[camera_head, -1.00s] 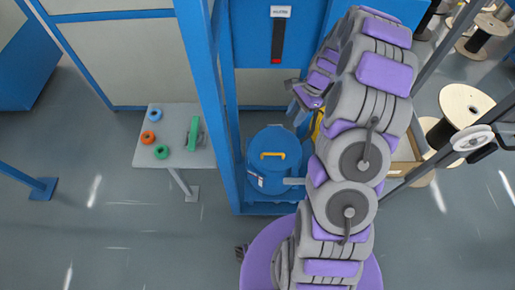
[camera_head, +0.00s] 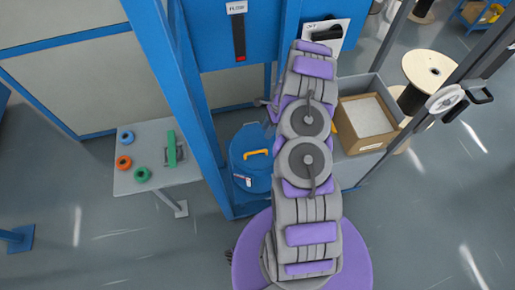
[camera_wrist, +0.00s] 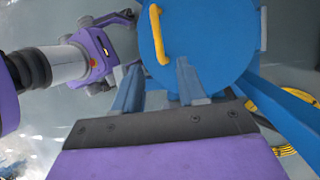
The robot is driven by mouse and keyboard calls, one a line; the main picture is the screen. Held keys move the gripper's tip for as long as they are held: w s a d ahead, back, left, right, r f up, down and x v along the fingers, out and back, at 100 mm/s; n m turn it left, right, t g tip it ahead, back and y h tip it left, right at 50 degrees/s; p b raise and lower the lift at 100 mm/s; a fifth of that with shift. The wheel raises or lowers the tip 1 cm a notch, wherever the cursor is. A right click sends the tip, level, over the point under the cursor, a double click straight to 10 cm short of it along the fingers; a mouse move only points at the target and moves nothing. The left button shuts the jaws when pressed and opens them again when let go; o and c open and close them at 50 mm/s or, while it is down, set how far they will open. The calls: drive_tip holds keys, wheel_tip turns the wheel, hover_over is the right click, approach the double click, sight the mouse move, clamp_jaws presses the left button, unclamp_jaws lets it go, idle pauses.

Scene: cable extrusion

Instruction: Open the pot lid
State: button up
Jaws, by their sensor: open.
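The pot (camera_head: 240,170) is blue and round, with a flat blue lid (camera_head: 238,147) and a yellow bar handle (camera_head: 257,153). It stands inside the blue frame, left of my arm. The lid looks seated on the pot. In the wrist view the lid (camera_wrist: 208,40) and the yellow handle (camera_wrist: 159,32) are beyond my fingertips. My gripper (camera_wrist: 160,78) is open there, its two fingers apart with nothing between them. The handle lies ahead of the gap and does not look gripped. In the head view my arm hides most of the gripper.
Blue frame posts (camera_head: 175,85) rise close to the pot. A small table (camera_head: 150,187) at the left carries blue, orange and green rings and a green block. A cardboard box (camera_head: 368,122) sits in a grey bin right of my arm. A cable spool (camera_head: 437,72) stands farther right.

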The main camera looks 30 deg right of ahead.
sight(254, 152)
drive_tip(key=x, duration=0.3)
drive_tip(key=a+b+x, duration=0.1)
drive_tip(key=x, duration=0.2)
drive_tip(key=b+x, duration=0.1)
drive_tip(key=x, duration=0.3)
drive_tip(key=shift+a+r, duration=0.3)
drive_tip(key=shift+f, duration=0.4)
drive_tip(key=shift+d+f, duration=0.35)
drive_tip(key=shift+f, duration=0.15)
drive_tip(key=shift+a, duration=0.25)
drive_tip(key=shift+a+r, duration=0.1)
drive_tip(key=shift+a, duration=0.2)
drive_tip(key=shift+c, duration=1.2)
drive_tip(key=c, duration=0.3)
drive_tip(key=shift+d, duration=0.3)
clamp_jaws()
